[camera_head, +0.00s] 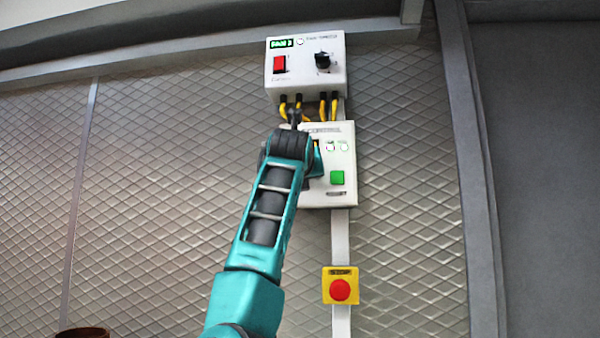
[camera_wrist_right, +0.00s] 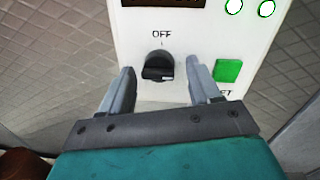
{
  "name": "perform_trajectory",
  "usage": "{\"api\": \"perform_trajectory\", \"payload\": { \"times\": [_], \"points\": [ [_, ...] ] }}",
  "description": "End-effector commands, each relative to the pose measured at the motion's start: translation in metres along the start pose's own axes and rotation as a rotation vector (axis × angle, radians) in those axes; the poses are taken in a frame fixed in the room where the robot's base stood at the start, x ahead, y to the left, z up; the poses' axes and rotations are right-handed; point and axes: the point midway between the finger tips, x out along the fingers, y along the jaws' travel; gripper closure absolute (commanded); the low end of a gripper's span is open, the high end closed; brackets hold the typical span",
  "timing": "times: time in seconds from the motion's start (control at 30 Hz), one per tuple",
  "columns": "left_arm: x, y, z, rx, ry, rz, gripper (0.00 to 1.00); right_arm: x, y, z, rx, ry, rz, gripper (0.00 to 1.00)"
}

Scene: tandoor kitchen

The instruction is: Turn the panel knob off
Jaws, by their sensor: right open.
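In the right wrist view, a black panel knob (camera_wrist_right: 158,67) sits on a white control panel (camera_wrist_right: 202,35), just below the printed word OFF. My right gripper (camera_wrist_right: 162,72) is open, with one finger on each side of the knob and a visible gap to each. Whether the fingertips reach the knob's depth is unclear, and I cannot tell its setting. In the head view my right arm reaches up to the lower white panel (camera_head: 345,165) and hides this knob and most of the gripper. My left gripper is in neither view.
A green button (camera_wrist_right: 228,71) is close to the right finger; it also shows in the head view (camera_head: 337,177). Above is a white box (camera_head: 310,75) with a red switch (camera_head: 279,64), a black knob (camera_head: 322,60) and yellow cables (camera_head: 334,108). A red stop button (camera_head: 340,290) is below.

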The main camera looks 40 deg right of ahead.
Motion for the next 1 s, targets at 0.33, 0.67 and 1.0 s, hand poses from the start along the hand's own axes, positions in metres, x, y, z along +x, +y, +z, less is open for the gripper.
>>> {"api": "perform_trajectory", "payload": {
  "times": [0.33,0.67,1.0],
  "points": [
    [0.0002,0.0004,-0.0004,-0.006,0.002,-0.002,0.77,0.0008,0.0002,-0.0003,-0.001,0.0,0.0,0.46],
    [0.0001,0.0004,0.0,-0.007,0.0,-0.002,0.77,0.0005,0.0,-0.0002,-0.001,0.0,-0.001,0.78],
    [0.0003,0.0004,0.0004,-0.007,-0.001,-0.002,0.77,0.0005,-0.0005,-0.0001,-0.012,0.0,-0.001,0.91]
  ]
}}
